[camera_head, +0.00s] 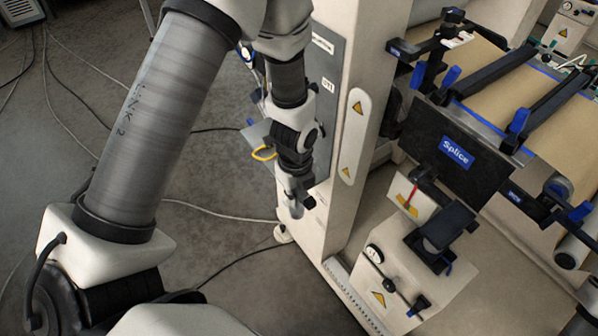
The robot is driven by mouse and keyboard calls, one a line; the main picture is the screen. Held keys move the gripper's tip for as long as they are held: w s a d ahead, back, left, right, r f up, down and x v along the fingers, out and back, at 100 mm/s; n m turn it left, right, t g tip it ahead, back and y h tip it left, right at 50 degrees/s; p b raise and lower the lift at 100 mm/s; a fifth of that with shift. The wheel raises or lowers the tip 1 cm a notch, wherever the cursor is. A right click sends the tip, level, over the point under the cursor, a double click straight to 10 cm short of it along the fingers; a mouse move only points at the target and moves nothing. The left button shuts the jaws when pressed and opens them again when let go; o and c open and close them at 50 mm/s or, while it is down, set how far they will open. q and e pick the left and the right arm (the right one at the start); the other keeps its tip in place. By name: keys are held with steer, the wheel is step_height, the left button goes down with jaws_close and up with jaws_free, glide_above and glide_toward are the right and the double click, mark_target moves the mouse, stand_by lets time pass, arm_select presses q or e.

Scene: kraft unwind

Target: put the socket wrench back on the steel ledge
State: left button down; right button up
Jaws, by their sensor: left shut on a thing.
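My left gripper (296,204) hangs pointing down beside the tall cream machine post, left of its lower part. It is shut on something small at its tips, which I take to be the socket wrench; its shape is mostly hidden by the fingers. A grey metal plate (256,131), possibly the steel ledge, sticks out left of the post behind my left wrist, higher in the picture than the fingertips. A yellow ring-shaped thing (264,154) shows at its lower edge. My right gripper is not in view.
The cream post (352,95) with warning labels stands right of my gripper. Further right are the black Splice panel (457,152), a gauge box (402,275) and brown kraft web (510,95). Cables (215,213) lie on the open concrete floor at left.

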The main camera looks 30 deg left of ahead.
arm_select(q)
steer(key=w+a+f+p, duration=0.1)
steer(key=w+a, duration=0.1)
steer(key=w, duration=0.2)
steer(key=w+a+f+p, duration=0.2)
steer(key=w+a, duration=0.1)
steer(key=w, duration=0.2)
steer(key=w+a+f+p, duration=0.1)
steer(key=w+a+p, duration=0.1)
steer(key=w, duration=0.2)
steer(key=shift+w+a+f, duration=0.2)
steer(key=shift+w+a, duration=0.1)
steer(key=shift+a, duration=0.05)
steer(key=shift+f, duration=0.3)
steer(key=c, duration=1.2)
jaws_free()
